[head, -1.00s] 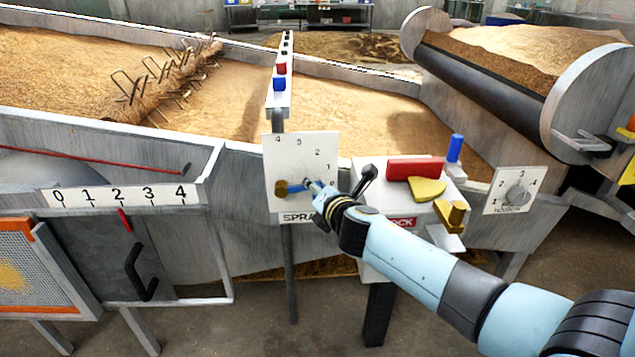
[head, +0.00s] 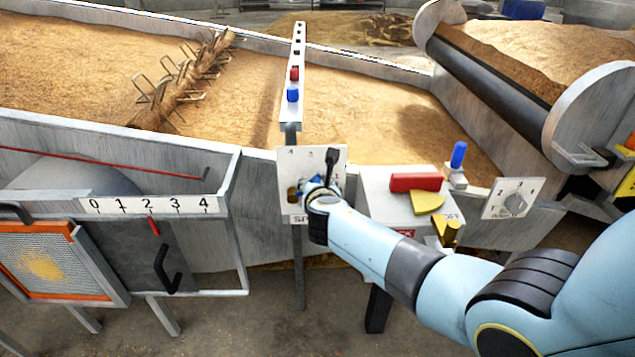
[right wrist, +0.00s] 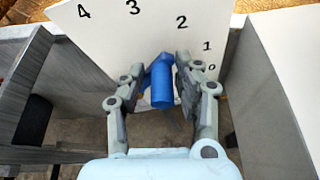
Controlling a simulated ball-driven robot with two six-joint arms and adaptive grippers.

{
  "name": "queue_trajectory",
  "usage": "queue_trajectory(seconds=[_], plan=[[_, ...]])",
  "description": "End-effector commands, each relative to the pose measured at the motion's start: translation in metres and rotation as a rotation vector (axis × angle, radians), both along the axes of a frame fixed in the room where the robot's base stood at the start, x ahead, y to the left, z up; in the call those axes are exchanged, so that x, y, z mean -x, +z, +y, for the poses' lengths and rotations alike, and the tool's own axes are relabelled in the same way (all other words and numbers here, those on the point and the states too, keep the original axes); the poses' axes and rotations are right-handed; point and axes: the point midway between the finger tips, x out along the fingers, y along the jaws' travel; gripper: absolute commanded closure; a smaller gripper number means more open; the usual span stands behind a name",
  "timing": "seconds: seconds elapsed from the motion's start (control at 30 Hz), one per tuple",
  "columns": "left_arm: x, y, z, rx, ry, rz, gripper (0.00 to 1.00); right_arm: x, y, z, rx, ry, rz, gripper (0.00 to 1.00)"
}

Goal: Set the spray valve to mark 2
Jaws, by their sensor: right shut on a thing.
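The spray valve's white dial plate (head: 337,160) stands on a post in the middle of the head view. The plate also fills the top of the right wrist view (right wrist: 160,32), with marks 0 to 4. My right gripper (right wrist: 162,68) is shut on the blue valve handle (right wrist: 161,88), a finger on each side. The handle is below marks 3 and 2 in that picture; which mark it points at cannot be told. In the head view my right gripper (head: 318,187) covers most of the handle. My left gripper is not in view.
A white box with a red block (head: 415,182) and a yellow quarter-disc (head: 427,202) stands close right of the plate. A second dial (head: 513,199) is farther right. A grain bed (head: 370,125) lies behind. A gate with a 0–4 scale (head: 150,205) is at left.

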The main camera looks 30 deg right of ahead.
Motion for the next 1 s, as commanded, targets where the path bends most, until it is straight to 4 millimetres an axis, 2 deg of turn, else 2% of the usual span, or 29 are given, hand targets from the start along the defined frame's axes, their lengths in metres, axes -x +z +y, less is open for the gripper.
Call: queue_trajectory(seconds=[0.03,0.4,0.43,0.5,0.83,1.0], plan=[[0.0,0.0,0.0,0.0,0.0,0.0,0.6,0.006,-0.007,-0.002,0.009,-0.004,0.018,1.0],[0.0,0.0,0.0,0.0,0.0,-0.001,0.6,0.006,-0.008,-0.002,0.014,-0.004,0.023,1.0],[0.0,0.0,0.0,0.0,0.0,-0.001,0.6,0.006,-0.008,-0.002,0.014,-0.004,0.023,0.66],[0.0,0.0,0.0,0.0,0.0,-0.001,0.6,0.006,-0.007,-0.002,0.014,-0.004,0.022,0.57],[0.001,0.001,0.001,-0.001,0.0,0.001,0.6,0.004,-0.002,0.0,0.01,-0.002,0.011,0.56],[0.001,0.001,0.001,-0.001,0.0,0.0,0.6,0.019,0.003,0.008,0.008,-0.002,0.011,0.56]])
